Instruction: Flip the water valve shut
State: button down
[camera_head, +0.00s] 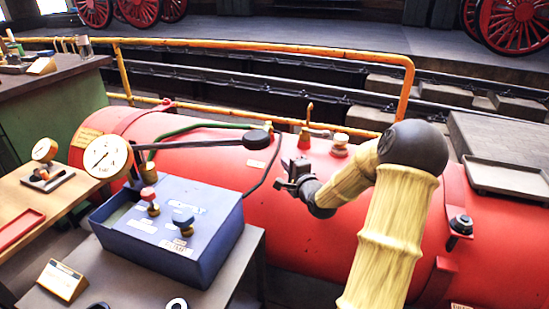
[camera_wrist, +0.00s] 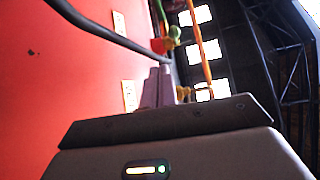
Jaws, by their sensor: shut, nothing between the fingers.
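A blue box (camera_head: 160,235) at the left has a red-topped brass knob (camera_head: 149,194) and a teal-topped brass knob (camera_head: 183,217). I cannot read its labels. A brass fitting with an upright lever (camera_head: 307,118) stands on the red boiler, with a pale-capped brass fitting (camera_head: 340,142) to its right. No label readable here tells me which of these is the water valve. My gripper (camera_head: 284,177) is shut and empty in front of the boiler, just below the lever fitting in the picture. Its closed fingers (camera_wrist: 158,88) point along the red surface in the wrist view.
A long black-handled rod (camera_head: 205,143) and dark hose lie left of my gripper. A round gauge (camera_head: 107,157) stands behind the blue box. A yellow railing (camera_head: 250,46) runs behind the red boiler (camera_head: 470,260). A grey tray (camera_head: 505,178) sits at the right.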

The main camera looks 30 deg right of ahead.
jog(key=d+b, duration=0.1)
jog(key=d+f+t+b, duration=0.1)
jog(key=d+t+b, duration=0.1)
jog(key=d+b, duration=0.1)
jog(key=shift+s+d+f, duration=0.1)
jog(key=shift+s+f, duration=0.05)
jog(key=shift+f, duration=0.1)
jog(key=shift+d+r, duration=0.2)
jog(key=shift+r, duration=0.1)
jog(key=b, duration=0.5)
send_near(266, 129)
jog(key=d, duration=0.1)
jog(key=d+f, duration=0.1)
jog(key=d, duration=0.1)
jog(key=shift+w+f, duration=0.15)
jog(key=shift+w, duration=0.1)
jog(key=shift+w+a+b, duration=0.5)
jog(key=shift+w+a, duration=0.35)
jog(key=shift+a, duration=0.05)
jog(key=shift+w+a+r, duration=0.35)
jog(key=shift+w+r, duration=0.1)
jog(key=shift+r, duration=0.05)
jog(key=shift+d, duration=0.1)
